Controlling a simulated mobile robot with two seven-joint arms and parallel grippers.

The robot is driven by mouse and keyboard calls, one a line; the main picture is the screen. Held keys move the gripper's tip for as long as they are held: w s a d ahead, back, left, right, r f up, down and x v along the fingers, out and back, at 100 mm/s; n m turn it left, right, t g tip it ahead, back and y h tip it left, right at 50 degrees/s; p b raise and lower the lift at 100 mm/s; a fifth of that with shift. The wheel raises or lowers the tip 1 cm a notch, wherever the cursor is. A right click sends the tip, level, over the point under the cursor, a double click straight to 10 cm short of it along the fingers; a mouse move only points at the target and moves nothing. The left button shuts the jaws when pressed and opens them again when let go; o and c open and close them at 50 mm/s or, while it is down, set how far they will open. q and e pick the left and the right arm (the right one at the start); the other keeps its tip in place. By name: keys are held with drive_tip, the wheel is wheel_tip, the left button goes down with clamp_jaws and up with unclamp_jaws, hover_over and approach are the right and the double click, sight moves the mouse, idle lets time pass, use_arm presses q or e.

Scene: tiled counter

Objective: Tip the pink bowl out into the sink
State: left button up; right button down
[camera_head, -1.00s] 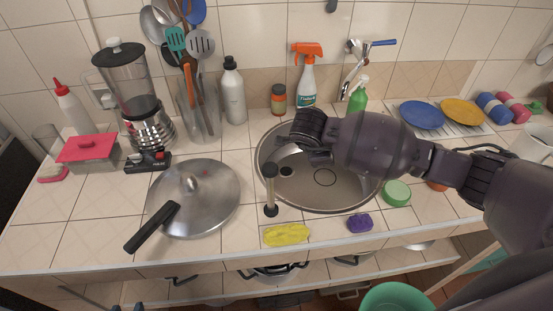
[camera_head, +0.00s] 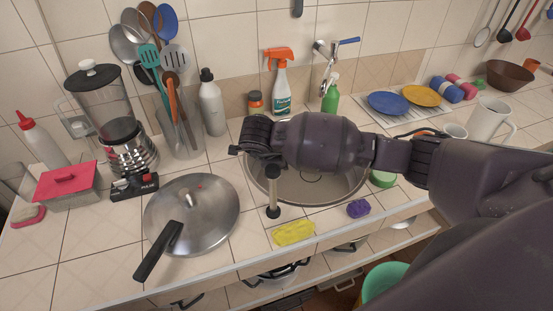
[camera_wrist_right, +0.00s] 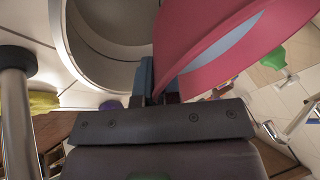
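The pink bowl (camera_wrist_right: 205,40) fills the upper right of the right wrist view, with its curved rim close to the camera. My right gripper (camera_wrist_right: 160,92) is shut on its edge. The bowl does not show in the head view, where my right arm blocks the line of sight. What it contains and its exact tilt cannot be told. The round metal sink (camera_head: 320,192) lies under my right forearm in the head view, and its basin (camera_wrist_right: 105,55) shows beside the bowl in the wrist view. My left gripper is not in view.
An upright metal post (camera_head: 273,192) stands at the sink's front left. A lidded pan (camera_head: 190,215) lies left of it. A yellow sponge (camera_head: 294,233) and purple sponge (camera_head: 358,208) lie in front. A spray bottle (camera_head: 279,85) and green bottle (camera_head: 331,95) stand behind.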

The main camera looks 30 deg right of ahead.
drive_tip(key=d+y, duration=0.1)
drive_tip(key=s+d+y, duration=0.1)
drive_tip(key=d, duration=0.1)
drive_tip(key=d+y, duration=0.1)
drive_tip(key=d, duration=0.1)
drive_tip(key=shift+s+d+f+m+t, duration=0.25)
drive_tip(key=shift+s+f+m+t, duration=0.15)
idle(0.3)
drive_tip(key=shift+s+d+r+y, duration=0.2)
drive_tip(key=shift+d+y, duration=0.1)
drive_tip(key=shift+d, duration=0.15)
idle(0.8)
drive_tip(key=shift+r+t+y+b, duration=0.15)
drive_tip(key=shift+t+y+b, duration=0.2)
drive_tip(key=shift+y, duration=0.25)
drive_tip(key=shift+r, duration=0.15)
drive_tip(key=shift+d+r+m+y+b, duration=0.2)
drive_tip(key=shift+r+m+y+b, duration=0.1)
drive_tip(key=shift+y+b, duration=0.6)
